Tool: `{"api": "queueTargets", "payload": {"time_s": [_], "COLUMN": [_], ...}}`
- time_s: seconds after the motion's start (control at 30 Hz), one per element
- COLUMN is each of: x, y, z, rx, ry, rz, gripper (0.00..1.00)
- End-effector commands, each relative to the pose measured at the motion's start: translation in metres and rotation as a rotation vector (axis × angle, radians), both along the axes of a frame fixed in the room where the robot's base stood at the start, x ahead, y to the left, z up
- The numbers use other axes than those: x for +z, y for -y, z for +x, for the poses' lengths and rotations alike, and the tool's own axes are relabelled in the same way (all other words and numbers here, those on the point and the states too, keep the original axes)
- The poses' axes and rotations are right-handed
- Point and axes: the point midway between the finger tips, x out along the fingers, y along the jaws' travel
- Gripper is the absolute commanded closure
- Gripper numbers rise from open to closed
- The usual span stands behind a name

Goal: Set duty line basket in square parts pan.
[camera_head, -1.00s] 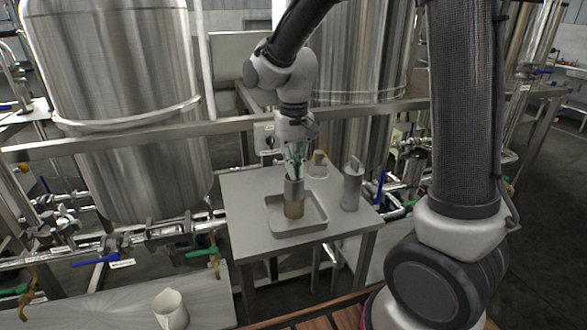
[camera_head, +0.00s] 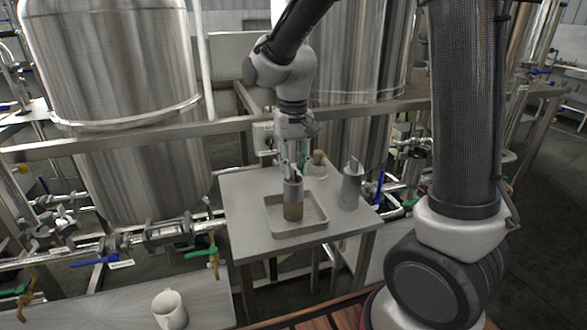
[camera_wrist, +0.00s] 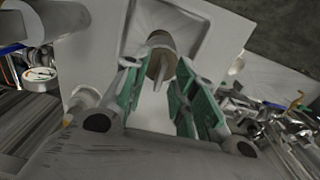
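The basket, a small upright cylinder (camera_head: 293,208) with a grey upper part, a tan lower part and a tab on top, stands inside the square parts pan (camera_head: 275,216), a shallow grey tray on the small table. My gripper (camera_head: 294,172) is right above the basket with its green-padded fingers spread. In the wrist view my gripper (camera_wrist: 158,72) is open, and the basket (camera_wrist: 161,45) shows between and beyond the fingertips, with its tab toward me. The basket's underside is hidden, but it appears to rest on the pan floor.
A similar grey cylinder (camera_head: 351,188) with a tab stands right of the pan. A small pale container (camera_head: 318,164) is behind it. A white mug (camera_head: 170,309) stands on the lower left bench. Large steel tanks (camera_head: 115,70) and a rail stand close around the table.

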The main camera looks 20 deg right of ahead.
Motion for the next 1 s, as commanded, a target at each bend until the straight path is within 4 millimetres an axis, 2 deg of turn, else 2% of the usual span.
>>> {"api": "queueTargets", "payload": {"time_s": [0.2, 0.4, 0.53, 0.77, 0.87, 0.97, 1.0], "x": [0.049, 0.088, 0.104, 0.112, 0.121, 0.133, 0.137], "y": [0.0, 0.0, 0.0, 0.004, 0.023, 0.056, 0.071], "z": [0.001, 0.0, 0.0, -0.003, -0.018, -0.051, -0.067], "rx": [0.0, 0.0, 0.0, -0.001, -0.005, -0.01, -0.011], "ry": [0.006, 0.004, 0.002, 0.005, 0.038, 0.099, 0.13], "rz": [0.002, 0.001, 0.001, 0.002, 0.013, 0.028, 0.033], "gripper": [0.73, 0.73, 0.73, 0.73, 0.73, 0.73, 0.73]}}
